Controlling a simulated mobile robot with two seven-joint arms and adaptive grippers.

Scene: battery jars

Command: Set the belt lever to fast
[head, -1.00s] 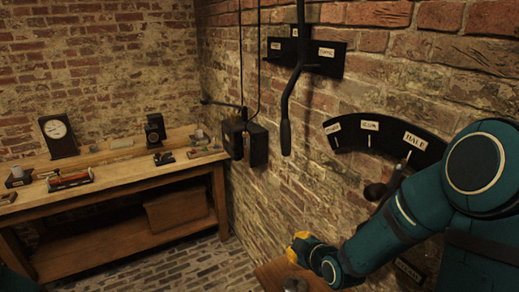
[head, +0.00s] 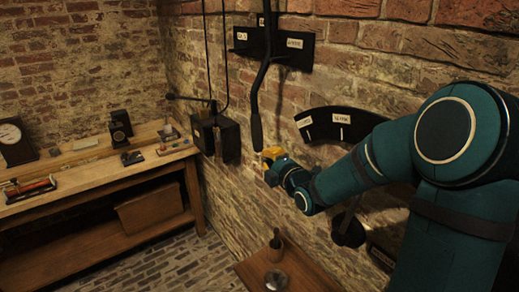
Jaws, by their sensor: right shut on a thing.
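A long black lever (head: 258,82) hangs on the right brick wall, its thick handle pointing down. It crosses a black plate (head: 299,56) with white labels too small to read, so I cannot tell which is fast. My right gripper (head: 271,155) has yellow fingers and is just right of the lever's lower end. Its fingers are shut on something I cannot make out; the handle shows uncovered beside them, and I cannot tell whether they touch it. My left gripper is not in view.
A black curved scale (head: 325,125) with labels is on the wall, partly behind my right arm. A black box (head: 229,140) with cords is left of the lever. A small wooden top (head: 311,275) stands below; a workbench (head: 95,182) is at left.

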